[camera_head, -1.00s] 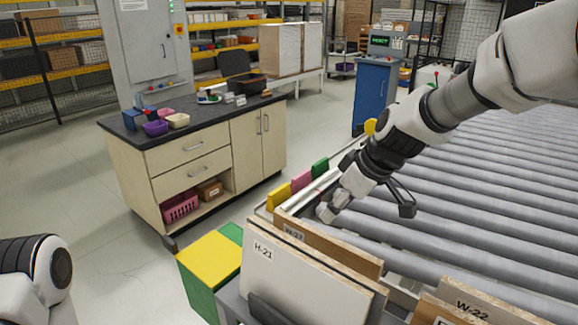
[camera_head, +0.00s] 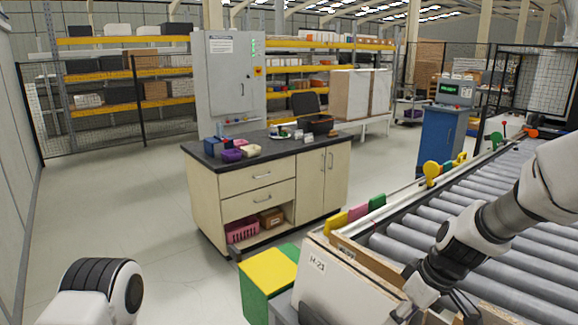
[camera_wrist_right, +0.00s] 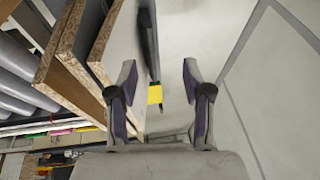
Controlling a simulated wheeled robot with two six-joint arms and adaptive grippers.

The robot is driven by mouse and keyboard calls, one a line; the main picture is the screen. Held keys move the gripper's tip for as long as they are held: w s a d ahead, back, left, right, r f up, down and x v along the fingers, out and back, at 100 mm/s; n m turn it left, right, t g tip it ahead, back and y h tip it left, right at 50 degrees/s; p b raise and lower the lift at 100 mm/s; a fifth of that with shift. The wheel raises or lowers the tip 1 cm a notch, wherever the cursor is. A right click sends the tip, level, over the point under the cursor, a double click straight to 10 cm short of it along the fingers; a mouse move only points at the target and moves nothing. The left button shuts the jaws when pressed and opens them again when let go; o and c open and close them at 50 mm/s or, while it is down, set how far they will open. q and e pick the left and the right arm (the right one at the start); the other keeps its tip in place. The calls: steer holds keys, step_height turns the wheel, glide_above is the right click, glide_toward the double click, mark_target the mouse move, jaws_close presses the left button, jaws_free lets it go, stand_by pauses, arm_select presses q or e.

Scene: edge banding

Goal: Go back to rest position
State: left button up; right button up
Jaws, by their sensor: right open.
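My right gripper (camera_head: 402,312) is low in the head view, in front of the right part of the white board marked H-21 (camera_head: 325,288). In the right wrist view the right gripper (camera_wrist_right: 160,75) is open, its two fingers spread with nothing between them. Boards with raw chipboard edges (camera_wrist_right: 68,45) stand upright just left of the fingers there. I cannot tell whether the left finger touches the nearest board. At the lower left of the head view only a rounded part of my left arm (camera_head: 100,285) shows; its gripper is out of view.
A roller conveyor (camera_head: 440,215) fills the right. A yellow-topped green box (camera_head: 268,272) stands left of the boards. A workbench (camera_head: 265,185) with small bins is farther back. Grey floor (camera_head: 130,205) lies open on the left.

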steer(key=s+d+f+g+h, duration=0.2)
steer(key=s+f+g, duration=0.4)
steer(key=s+f, duration=1.55)
steer(key=s+d+f+m+t+h, duration=0.15)
steer(key=s+f+m, duration=0.25)
steer(key=s+f, duration=0.65)
steer(key=w+r+m+t, duration=0.2)
steer(key=m, duration=0.1)
steer(key=shift+w+m+t, duration=0.3)
steer(key=shift+w+t, duration=0.05)
steer(key=shift+w, duration=0.05)
